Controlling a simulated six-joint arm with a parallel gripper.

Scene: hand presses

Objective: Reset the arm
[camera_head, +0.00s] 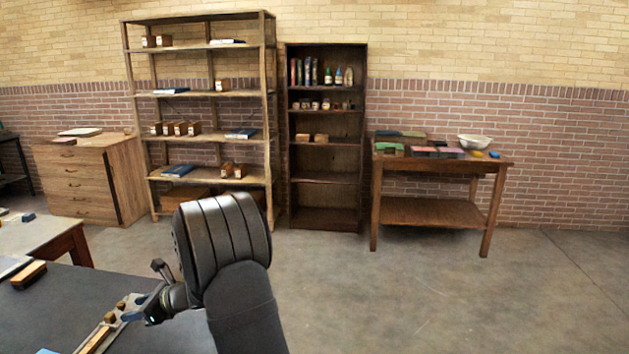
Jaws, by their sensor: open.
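My arm rises from the bottom of the head view and bends at a thick dark joint. My gripper (142,305) is at its far end, left of that joint and over the dark table (165,340). It is small in the picture and open, and I see nothing held in it. A pale metal and wood piece (98,338) shows just below and left of it on the table. I cannot tell whether the gripper touches this piece.
A wooden block (28,275) lies at the dark table's left. Another table (40,236) stands behind it. A drawer cabinet (80,185), a tall open shelf (205,95), a dark bookcase (325,190) and a side table (432,212) line the brick wall. The floor at right is clear.

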